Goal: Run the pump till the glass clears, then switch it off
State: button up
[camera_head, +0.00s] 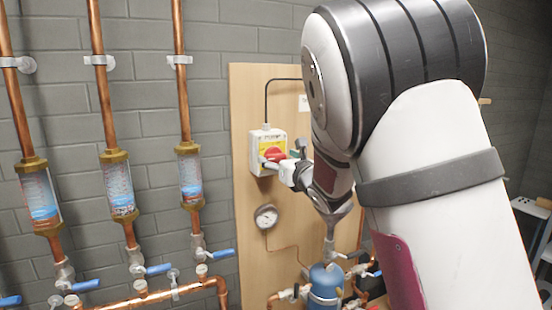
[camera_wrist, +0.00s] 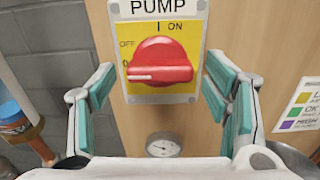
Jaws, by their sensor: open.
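The pump switch is a grey box (camera_head: 267,150) with a yellow plate and a red knob (camera_wrist: 160,65), labelled PUMP. In the wrist view the knob's white line points left, toward the OFF mark; ON is at the top. My gripper (camera_wrist: 160,88) is open, its teal-padded fingers on either side of the knob, with gaps visible. In the head view my gripper (camera_head: 287,170) is at the switch and partly covers it.
A round gauge (camera_head: 266,216) is on the wooden board (camera_head: 243,100) below the switch. A blue vessel (camera_head: 325,283) and pipes stand lower. Copper pipes with blue-handled valves (camera_head: 158,269) run at left. A colour legend card (camera_wrist: 301,105) is right of my gripper.

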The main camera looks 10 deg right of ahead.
jog(key=s+d+p, duration=0.1)
jog(key=s+p, duration=0.3)
jog(key=s, duration=0.3)
jog(key=shift+s+d, duration=0.3)
jog(key=shift+s, duration=0.1)
jog(key=s+d+m+g+h+b, duration=0.1)
jog(key=s+d+m+g+h, duration=0.3)
jog(key=m, duration=0.6)
jog(key=s+d+m+g+b, duration=0.1)
jog(key=s+m, duration=0.5)
jog(key=m, duration=0.5)
jog(key=s+a+f+m+g+b, duration=0.1)
jog(key=s+a+f+m+g, duration=0.1)
jog(key=s+m, duration=0.3)
jog(key=s+a+f+m+g+b, duration=0.1)
jog(key=s+m, duration=0.5)
jog(key=s, duration=0.6)
jog(key=s+a+f+m+g+b, duration=0.1)
jog(key=s+a+f+m+g, duration=0.1)
jog(key=s, duration=0.7)
jog(key=f+m+g, duration=0.1)
jog(key=m+g, duration=0.1)
jog(key=m, duration=0.1)
jog(key=shift+a+m+y, duration=0.3)
jog(key=shift+a+m, duration=0.05)
jog(key=shift+m, duration=0.05)
